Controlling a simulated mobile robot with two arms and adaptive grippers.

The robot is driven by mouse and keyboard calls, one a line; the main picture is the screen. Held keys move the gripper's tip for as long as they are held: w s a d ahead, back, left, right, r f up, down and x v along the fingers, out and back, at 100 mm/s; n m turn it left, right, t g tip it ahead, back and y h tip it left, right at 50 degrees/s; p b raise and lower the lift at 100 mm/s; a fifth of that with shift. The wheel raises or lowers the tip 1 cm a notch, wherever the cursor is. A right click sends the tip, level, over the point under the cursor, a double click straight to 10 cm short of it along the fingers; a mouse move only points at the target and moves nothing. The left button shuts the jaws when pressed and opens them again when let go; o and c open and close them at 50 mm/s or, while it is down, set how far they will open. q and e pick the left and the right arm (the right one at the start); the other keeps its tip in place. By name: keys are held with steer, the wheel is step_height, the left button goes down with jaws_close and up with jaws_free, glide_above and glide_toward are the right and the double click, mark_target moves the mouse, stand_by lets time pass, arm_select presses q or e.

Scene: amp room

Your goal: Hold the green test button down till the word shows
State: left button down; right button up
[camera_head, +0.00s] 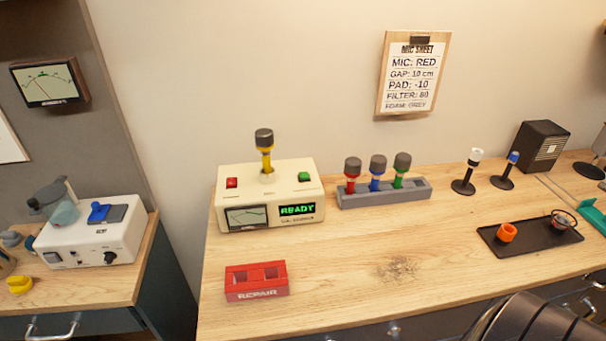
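A cream tester box (270,190) stands at the left end of the wooden bench. Its green button (304,177) is on the top right and its red button (232,183) on the top left. Nothing touches either button. A yellow microphone (266,152) with a dark grey head stands upright in the top of the box between them. The small display (297,210) on the front shows READY in green letters. A needle meter (247,217) is to its left. Neither of my grippers is in view.
A red REPAIR holder (256,281) sits in front of the tester. A grey rack (384,194) with red, blue and green microphones stands to its right. A black tray (528,240) lies further right. A MIC SHEET (412,75) hangs on the wall.

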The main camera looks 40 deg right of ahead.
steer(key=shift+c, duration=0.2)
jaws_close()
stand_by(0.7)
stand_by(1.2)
